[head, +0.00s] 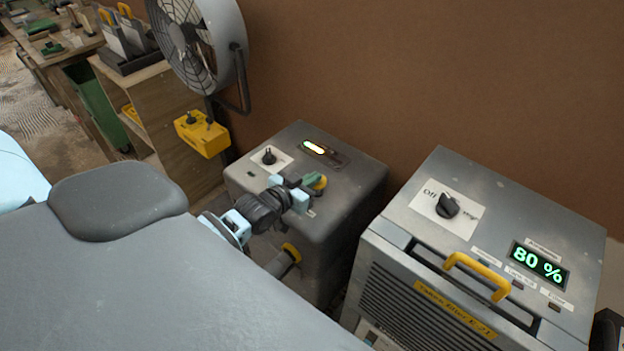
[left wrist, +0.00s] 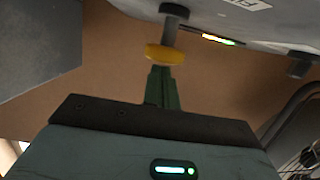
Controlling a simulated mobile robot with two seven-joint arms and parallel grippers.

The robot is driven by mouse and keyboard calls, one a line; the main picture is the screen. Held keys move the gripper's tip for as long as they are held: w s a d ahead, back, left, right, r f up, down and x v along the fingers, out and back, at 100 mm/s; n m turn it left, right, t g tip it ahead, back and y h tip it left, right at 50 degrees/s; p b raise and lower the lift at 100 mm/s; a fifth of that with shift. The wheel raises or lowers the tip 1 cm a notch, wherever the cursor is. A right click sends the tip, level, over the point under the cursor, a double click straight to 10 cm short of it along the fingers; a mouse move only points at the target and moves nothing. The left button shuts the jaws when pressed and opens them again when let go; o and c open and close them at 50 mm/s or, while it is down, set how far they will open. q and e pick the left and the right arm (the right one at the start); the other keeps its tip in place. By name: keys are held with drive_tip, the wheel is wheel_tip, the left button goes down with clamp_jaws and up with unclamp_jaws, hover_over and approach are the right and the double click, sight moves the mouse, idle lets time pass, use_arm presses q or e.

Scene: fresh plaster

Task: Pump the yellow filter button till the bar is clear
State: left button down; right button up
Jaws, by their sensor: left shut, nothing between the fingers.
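The yellow filter button (head: 320,183) is on the grey machine (head: 350,185), near its front top edge. In the left wrist view the yellow button (left wrist: 166,54) is a round disc on a grey stem. My left gripper (head: 308,181) has green fingers, shut with nothing between them. In the left wrist view its fingertips (left wrist: 160,70) meet the button's outline; whether they press it I cannot tell. The light bar (head: 314,147) on the machine's top is lit, pale with orange and green tints. In the left wrist view the bar (left wrist: 218,40) runs orange to green. My right gripper is out of view.
A black knob (head: 269,157) sits on the same machine. At right stands a second grey unit (head: 510,215) with a dial, yellow handle (head: 478,272) and "80 %" display (head: 539,264). A fan (head: 195,45) and yellow box (head: 201,134) are behind, left.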

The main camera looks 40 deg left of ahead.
use_arm(q)
drive_tip(key=shift+f, duration=0.1)
